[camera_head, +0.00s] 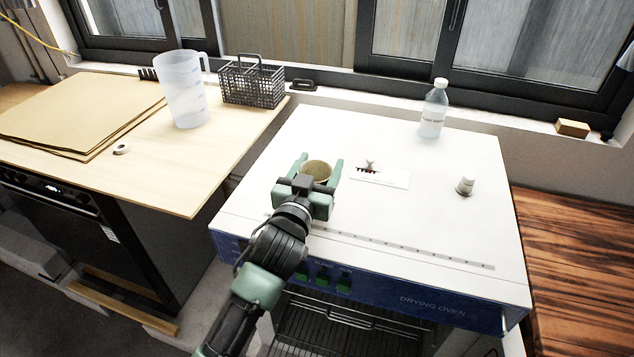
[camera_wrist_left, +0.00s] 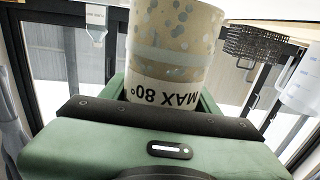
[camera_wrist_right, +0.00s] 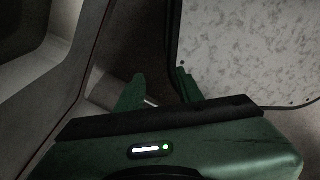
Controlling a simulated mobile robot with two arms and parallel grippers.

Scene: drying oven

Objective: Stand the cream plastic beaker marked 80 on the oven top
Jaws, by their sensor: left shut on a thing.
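The cream beaker (camera_head: 316,170) is over the front left part of the white oven top (camera_head: 430,215). In the left wrist view the beaker (camera_wrist_left: 178,45) shows grey speckles, a band and "MAX 80°" printed on its side; that view is upside down, and the beaker looks upright. My left gripper (camera_head: 320,165) is shut on it, one finger on each side. The beaker's base is hidden, so I cannot tell whether it touches the oven top. My right gripper (camera_wrist_right: 158,90) is open and empty, low beside a speckled panel.
On the oven top stand a clear bottle (camera_head: 434,110) at the back, a small white-grey cap (camera_head: 465,186) at right, and a white card (camera_head: 385,179) with a small piece near the beaker. A jug (camera_head: 184,90) and wire basket (camera_head: 252,85) stand on the left counter.

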